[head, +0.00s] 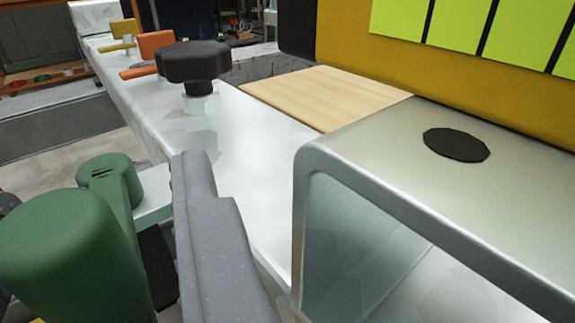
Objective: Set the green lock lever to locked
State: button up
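The green lock lever (60,255) fills the lower left of the head view. It has a large rounded handle close to the camera and a smaller round hub (110,180) behind it, beside a pale metal bracket (152,200). My gripper (100,178) is around it: one grey finger stands to the right of the lever with a visible gap. A dark piece at the left edge looks like the other finger, mostly hidden behind the green handle. No contact with the lever shows.
A dark knob (192,62) stands on the white rail, with orange (155,44) and yellow (124,29) levers farther back. A pale metal housing (380,140) with a black disc stands close on the right. A wooden board (325,95) and a yellow panel (360,65) lie behind.

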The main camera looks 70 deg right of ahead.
jog(key=shift+a, duration=0.15)
jog(key=p+v, duration=0.9)
jog(key=v, duration=0.4)
jog(key=shift+s, duration=0.3)
jog(key=shift+a+f, duration=0.1)
jog(key=shift+a, duration=0.05)
